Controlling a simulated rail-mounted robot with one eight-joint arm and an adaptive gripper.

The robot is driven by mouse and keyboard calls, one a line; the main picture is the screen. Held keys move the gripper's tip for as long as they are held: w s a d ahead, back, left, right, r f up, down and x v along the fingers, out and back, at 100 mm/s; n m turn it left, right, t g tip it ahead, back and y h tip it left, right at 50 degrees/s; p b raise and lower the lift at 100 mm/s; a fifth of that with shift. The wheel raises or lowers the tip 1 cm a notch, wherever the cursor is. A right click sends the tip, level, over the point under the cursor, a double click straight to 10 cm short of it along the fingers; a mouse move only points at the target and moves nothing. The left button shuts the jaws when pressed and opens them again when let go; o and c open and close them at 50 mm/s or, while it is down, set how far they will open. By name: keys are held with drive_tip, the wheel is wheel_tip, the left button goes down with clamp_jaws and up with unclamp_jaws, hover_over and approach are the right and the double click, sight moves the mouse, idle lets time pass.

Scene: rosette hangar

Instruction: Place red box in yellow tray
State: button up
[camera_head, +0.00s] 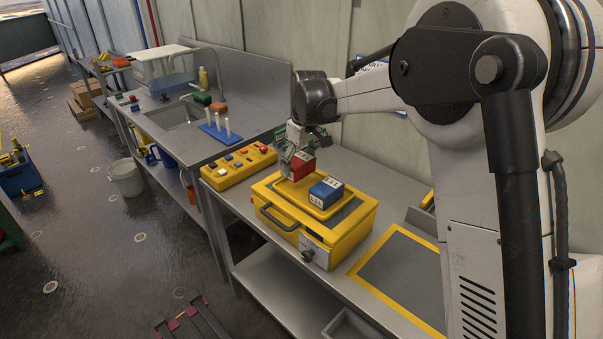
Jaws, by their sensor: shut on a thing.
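The red box (303,167) is in my gripper (301,155), which is shut on it. The box is over the left part of the yellow tray (320,211), close to its surface; I cannot tell whether it touches. The yellow tray lies on top of a yellow case with a dark handle. A blue box (326,192) with a white label sits in the tray, to the right of the red box. My gripper partly hides the red box's upper left side.
A yellow button panel (238,167) stands left of the yellow case (318,236). A blue rack with white tubes (221,131) and a sink (182,115) are farther back. A yellow-framed grey mat (402,277) lies at the right on the bench.

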sight(301, 184)
drive_tip(key=shift+w+d+f, duration=0.35)
drive_tip(key=shift+w+f, duration=0.05)
drive_tip(key=shift+w, duration=0.2)
drive_tip(key=shift+f, duration=0.2)
drive_tip(key=shift+f+p, duration=0.35)
drive_tip(key=shift+f, duration=1.5)
drive_tip(key=shift+f, duration=0.15)
drive_tip(key=o, duration=1.3)
drive_tip(key=shift+c, duration=0.2)
